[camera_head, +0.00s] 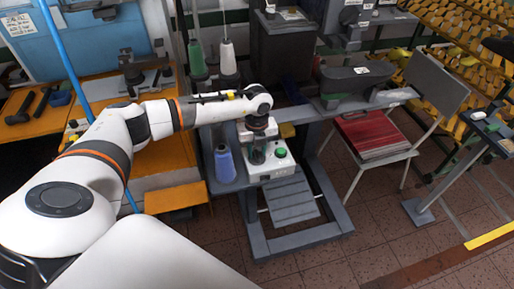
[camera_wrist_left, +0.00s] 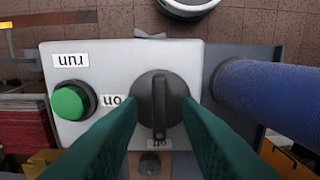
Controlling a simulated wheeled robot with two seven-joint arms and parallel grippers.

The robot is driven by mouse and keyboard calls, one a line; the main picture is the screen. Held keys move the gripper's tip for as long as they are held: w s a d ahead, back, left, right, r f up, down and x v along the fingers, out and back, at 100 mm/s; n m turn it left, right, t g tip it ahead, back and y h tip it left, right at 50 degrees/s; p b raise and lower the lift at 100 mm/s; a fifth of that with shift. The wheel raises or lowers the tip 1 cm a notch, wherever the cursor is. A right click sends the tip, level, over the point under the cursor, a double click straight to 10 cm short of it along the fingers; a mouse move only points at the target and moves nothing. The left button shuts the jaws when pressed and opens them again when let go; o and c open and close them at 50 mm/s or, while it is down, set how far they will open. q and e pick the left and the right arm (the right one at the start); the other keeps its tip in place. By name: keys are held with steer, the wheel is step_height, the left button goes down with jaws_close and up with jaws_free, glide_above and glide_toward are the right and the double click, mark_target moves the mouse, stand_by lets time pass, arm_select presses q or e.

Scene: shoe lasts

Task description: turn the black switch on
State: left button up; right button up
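The black switch (camera_wrist_left: 158,101) is a rotary knob with a narrow raised handle on a light grey control box (camera_wrist_left: 215,52). In the left wrist view the handle stands upright in the picture, its lower end by the "off" label (camera_wrist_left: 158,144); the "on" label (camera_wrist_left: 112,100) is to its left. My left gripper (camera_wrist_left: 160,112) is open, its two green fingers on either side of the knob with gaps to the handle. In the head view the left gripper (camera_head: 257,148) points down over the box (camera_head: 281,167) and hides most of the knob. My right gripper is not in view.
A green button (camera_wrist_left: 70,102) under a "run" label sits left of the knob. A blue thread cone (camera_wrist_left: 268,92) stands close on the right; it also shows in the head view (camera_head: 225,164). A chair with a red stack (camera_head: 372,133) stands to the right.

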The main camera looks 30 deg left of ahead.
arm_select(q)
steer(key=shift+f, duration=0.35)
jaws_close()
